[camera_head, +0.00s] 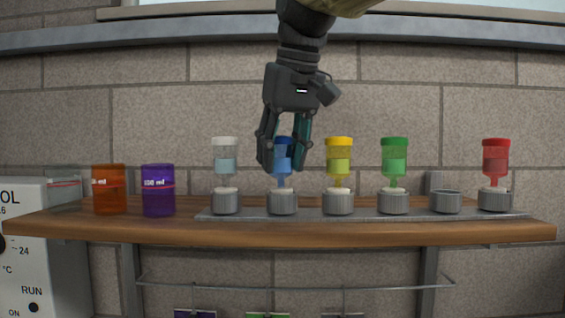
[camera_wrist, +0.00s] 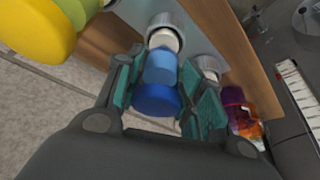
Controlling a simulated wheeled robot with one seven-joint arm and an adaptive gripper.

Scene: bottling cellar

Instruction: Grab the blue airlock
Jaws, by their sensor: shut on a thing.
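The blue airlock (camera_head: 281,163) stands upright in a grey cup of the metal rack (camera_head: 320,214) on the wooden shelf, second from the left in the row. My gripper (camera_head: 284,160) comes down from above with one finger on each side of the airlock and is shut on it. In the wrist view, the blue airlock (camera_wrist: 158,85) lies between the teal finger pads of my gripper (camera_wrist: 158,95), its white base still at the grey cup.
A white-capped airlock (camera_head: 225,160) stands close on the left and a yellow one (camera_head: 339,160) close on the right. Green (camera_head: 394,160) and red (camera_head: 495,160) airlocks stand farther right, with an empty cup (camera_head: 446,202) between. Orange (camera_head: 109,190) and purple (camera_head: 158,190) beakers stand left.

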